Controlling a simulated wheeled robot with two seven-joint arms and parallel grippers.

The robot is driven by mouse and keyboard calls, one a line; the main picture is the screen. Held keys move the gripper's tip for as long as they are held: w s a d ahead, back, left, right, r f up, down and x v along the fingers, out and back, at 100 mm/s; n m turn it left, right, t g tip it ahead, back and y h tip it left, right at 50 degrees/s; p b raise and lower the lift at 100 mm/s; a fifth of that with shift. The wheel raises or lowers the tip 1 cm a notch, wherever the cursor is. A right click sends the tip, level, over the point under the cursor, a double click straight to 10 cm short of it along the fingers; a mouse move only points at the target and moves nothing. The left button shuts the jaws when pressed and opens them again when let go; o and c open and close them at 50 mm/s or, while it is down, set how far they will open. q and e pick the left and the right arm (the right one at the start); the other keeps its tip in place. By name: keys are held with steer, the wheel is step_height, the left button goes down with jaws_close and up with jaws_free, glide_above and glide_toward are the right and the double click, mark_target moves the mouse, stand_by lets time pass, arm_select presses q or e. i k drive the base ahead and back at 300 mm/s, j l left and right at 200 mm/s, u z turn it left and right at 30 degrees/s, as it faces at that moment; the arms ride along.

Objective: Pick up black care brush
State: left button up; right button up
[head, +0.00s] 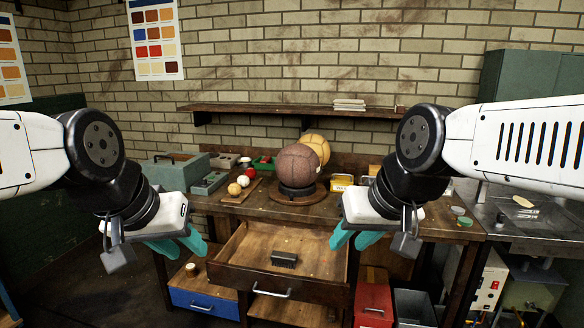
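A small black brush (284,259) lies in the open wooden drawer (236,262) of the workbench, near the middle of its floor. My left gripper (180,245) hangs to the left of the drawer, with its teal fingers apart and nothing seen between them. My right gripper (354,240) is above and to the right of the brush, near the drawer's right side. Its teal fingers are apart and it looks empty. Neither gripper touches the brush.
A brown leather ball (297,167) sits on a round stand on the workbench (240,206), with a tan ball (317,146) behind it. Small balls, a green toolbox (174,170) and yellow boxes (431,187) stand around. Below are a blue drawer (204,303) and a red box (373,300).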

mark_target(279, 259)
steer(key=i+l+u, duration=0.15)
steer(key=i+l, duration=0.2)
steer(key=i+l+u, duration=0.35)
steer(key=i+l, duration=0.2)
steer(key=l, duration=0.3)
